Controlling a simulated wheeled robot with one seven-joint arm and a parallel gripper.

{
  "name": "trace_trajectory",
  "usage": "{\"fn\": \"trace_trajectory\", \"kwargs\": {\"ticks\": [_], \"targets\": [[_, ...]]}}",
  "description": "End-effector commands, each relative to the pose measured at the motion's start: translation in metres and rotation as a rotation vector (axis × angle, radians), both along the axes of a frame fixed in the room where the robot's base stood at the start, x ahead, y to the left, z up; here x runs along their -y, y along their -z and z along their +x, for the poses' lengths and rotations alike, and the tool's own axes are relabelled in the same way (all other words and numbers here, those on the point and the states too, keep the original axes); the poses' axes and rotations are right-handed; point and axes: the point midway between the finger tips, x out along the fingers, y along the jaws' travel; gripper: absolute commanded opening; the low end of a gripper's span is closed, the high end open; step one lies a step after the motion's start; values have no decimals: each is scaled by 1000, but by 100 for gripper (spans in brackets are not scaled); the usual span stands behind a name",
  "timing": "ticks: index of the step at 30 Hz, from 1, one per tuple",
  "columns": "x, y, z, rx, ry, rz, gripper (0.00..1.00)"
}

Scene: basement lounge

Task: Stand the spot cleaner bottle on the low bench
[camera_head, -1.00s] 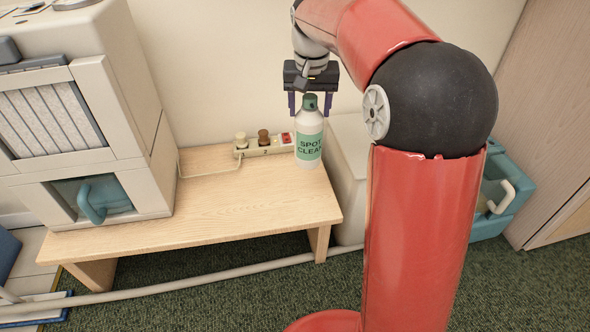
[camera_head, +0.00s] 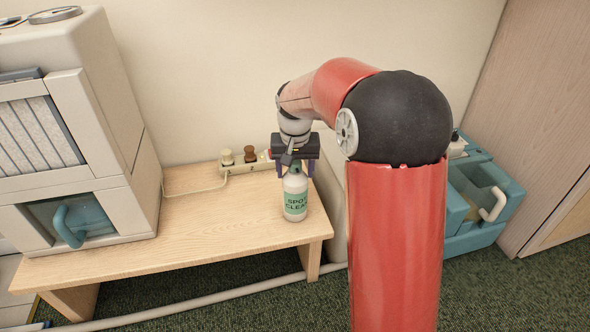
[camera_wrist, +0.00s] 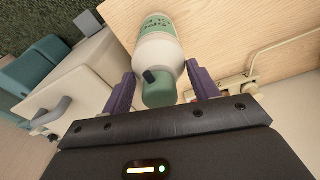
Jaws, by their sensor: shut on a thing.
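The spot cleaner bottle (camera_head: 295,201) is white with a green label and a green cap. It is upright in the head view, over the right end of the low wooden bench (camera_head: 215,225). I cannot tell whether its base touches the bench top. My gripper (camera_head: 295,172) is shut on the bottle near its top, from above. In the wrist view the purple fingers (camera_wrist: 161,84) lie on either side of the bottle (camera_wrist: 158,52), with the bench top (camera_wrist: 225,30) beyond it.
A power strip (camera_head: 245,163) with plugs lies along the back of the bench. A large beige machine (camera_head: 75,150) covers the bench's left part. A teal machine (camera_head: 480,205) stands on the floor at right. The bench's middle is clear.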

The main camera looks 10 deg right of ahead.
Motion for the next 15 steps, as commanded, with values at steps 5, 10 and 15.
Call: {"fn": "trace_trajectory", "kwargs": {"ticks": [5,10,15], "targets": [[0,-2,1,3,0,0,3],[0,2,0,1,-1,0,65],[0,2,0,1,-1,0,82]]}}
